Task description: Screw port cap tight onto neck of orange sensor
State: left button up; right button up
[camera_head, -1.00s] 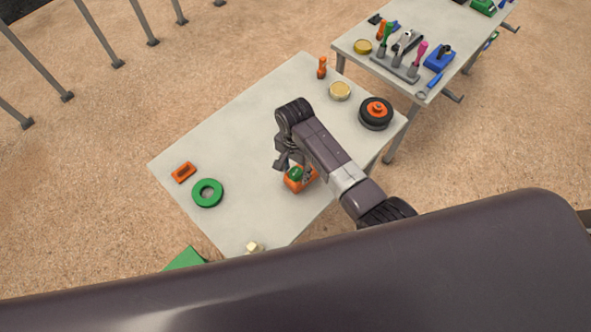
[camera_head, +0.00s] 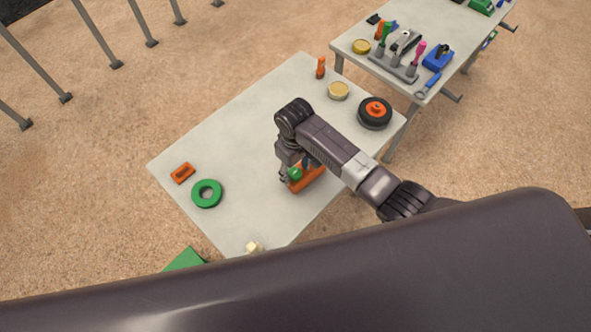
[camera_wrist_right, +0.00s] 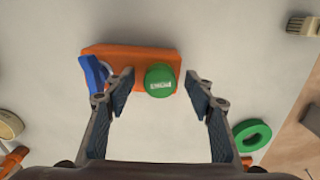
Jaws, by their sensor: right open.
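The orange sensor (camera_head: 312,179) lies on the grey table (camera_head: 240,130), partly hidden by my right arm in the head view. In the right wrist view it is an orange block (camera_wrist_right: 130,54) with a blue part (camera_wrist_right: 92,75) at its left end. The round green port cap (camera_wrist_right: 160,81) sits at the sensor's right end; how tightly it is seated cannot be told. The cap also shows in the head view (camera_head: 296,174). My right gripper (camera_wrist_right: 161,80) is open, its fingers on either side of the cap with gaps visible. My left gripper is out of view.
A green ring (camera_head: 207,194), an orange frame (camera_head: 182,173) and a cream brush (camera_head: 253,247) lie on the table. A tin (camera_head: 338,91), an orange bottle (camera_head: 320,68) and a black wheel-like part (camera_head: 374,122) stand behind my right arm. A second table (camera_head: 355,50) holds tools.

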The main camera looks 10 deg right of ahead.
jog(key=n, duration=0.3)
jog(key=shift+p, duration=0.3)
grip_shut()
jog(key=m, duration=0.5)
jog(key=shift+a, duration=0.15)
jog(key=c, duration=0.5)
grip_release()
jog(key=shift+m, duration=0.6)
jog(key=o, duration=0.4)
jog(key=shift+c, duration=0.2)
jog(key=shift+w, duration=0.1)
